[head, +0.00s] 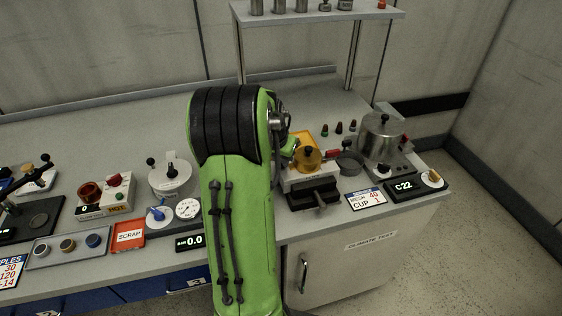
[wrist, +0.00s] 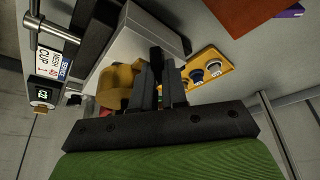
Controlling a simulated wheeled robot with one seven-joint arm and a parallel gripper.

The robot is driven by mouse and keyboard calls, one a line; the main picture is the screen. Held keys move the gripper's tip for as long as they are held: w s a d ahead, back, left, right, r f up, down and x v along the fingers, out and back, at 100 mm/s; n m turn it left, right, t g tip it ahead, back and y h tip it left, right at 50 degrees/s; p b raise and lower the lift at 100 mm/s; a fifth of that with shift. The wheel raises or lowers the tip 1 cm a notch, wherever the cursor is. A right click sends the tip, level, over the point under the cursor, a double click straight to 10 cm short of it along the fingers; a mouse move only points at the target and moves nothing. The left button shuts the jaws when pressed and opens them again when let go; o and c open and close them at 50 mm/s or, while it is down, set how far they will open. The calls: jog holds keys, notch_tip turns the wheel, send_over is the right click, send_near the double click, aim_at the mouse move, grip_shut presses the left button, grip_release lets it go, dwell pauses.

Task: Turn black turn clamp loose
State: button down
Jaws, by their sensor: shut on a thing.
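My gripper (wrist: 160,85) shows in the wrist view, its two dark fingers closed around a slim black upright piece, the black turn clamp (wrist: 156,57). The clamp's top sticks out between the fingertips; its lower part is hidden by them. An amber rounded part (wrist: 122,80) lies just left of the fingers. In the head view the amber part (head: 308,159) sits on a pale block with a black base (head: 314,195). There my green arm hides the gripper and the clamp.
A yellow tray (wrist: 208,68) with small round cups is close right of the fingers in the wrist view. A shelf (head: 318,17) rises behind.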

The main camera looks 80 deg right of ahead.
jog(key=n+t, duration=0.2)
jog(key=n, duration=0.2)
jog(key=shift+s+d+n+b, duration=0.1)
jog(key=shift+n+b, duration=0.2)
jog(key=shift+b, duration=0.1)
jog(key=shift+n+t+y, duration=0.3)
jog(key=shift+n+t, duration=0.2)
jog(key=shift+n, duration=1.1)
jog(key=c, duration=1.2)
grip_release()
jog(key=shift+o, duration=0.2)
jog(key=p+v, duration=0.3)
jog(key=v, duration=1.2)
jog(key=shift+r+p, duration=0.4)
jog(key=shift+s, duration=0.15)
